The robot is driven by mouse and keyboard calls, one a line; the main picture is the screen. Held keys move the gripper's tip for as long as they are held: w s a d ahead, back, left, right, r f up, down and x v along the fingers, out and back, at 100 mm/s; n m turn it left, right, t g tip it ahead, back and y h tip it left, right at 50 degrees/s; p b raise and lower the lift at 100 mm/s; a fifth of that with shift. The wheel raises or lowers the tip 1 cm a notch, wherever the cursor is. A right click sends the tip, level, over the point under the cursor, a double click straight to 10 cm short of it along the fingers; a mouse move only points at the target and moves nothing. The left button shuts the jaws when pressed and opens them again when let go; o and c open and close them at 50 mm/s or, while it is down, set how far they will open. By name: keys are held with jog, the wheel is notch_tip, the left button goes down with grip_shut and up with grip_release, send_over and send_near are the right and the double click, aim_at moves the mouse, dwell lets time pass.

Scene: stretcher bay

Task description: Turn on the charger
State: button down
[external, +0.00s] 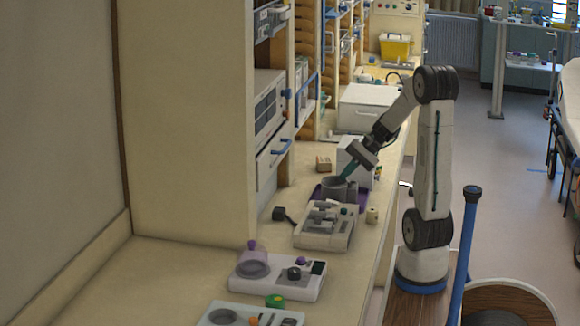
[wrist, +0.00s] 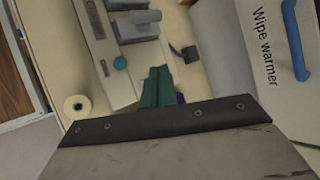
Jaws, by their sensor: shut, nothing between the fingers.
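A pale device with grey parts (external: 325,226) sits just in front of the tray. In the wrist view the device at the left (wrist: 105,50) has a teal knob (wrist: 120,62), a little left of my fingertips.
The wipe warmer (wrist: 262,45) stands close at the right in the wrist view. A cream roll (wrist: 77,106) lies near the counter edge.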

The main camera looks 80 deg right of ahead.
aim_at(332, 202)
jog(key=shift+w+d+r+m+t, duration=0.15)
jog(key=shift+w+d+r+t, duration=0.1)
jog(key=shift+w+r+t, duration=0.25)
jog(key=shift+w+d+r+m+t, duration=0.2)
jog(key=shift+w+r+t, duration=0.1)
jog(key=shift+w+r, duration=0.4)
jog(key=shift+f, duration=0.1)
jog(key=shift+w+f, duration=0.3)
jog(key=shift+f, duration=1.15)
jog(key=shift+w+f, duration=0.35)
jog(key=shift+f, duration=1.05)
jog(key=shift+w+f, duration=0.3)
jog(key=shift+f, duration=1.15)
jog(key=shift+f, duration=0.15)
jog(key=shift+w+f, duration=0.1)
jog(key=shift+f, duration=0.15)
jog(key=shift+f, duration=0.4)
jog(key=shift+r, duration=0.85)
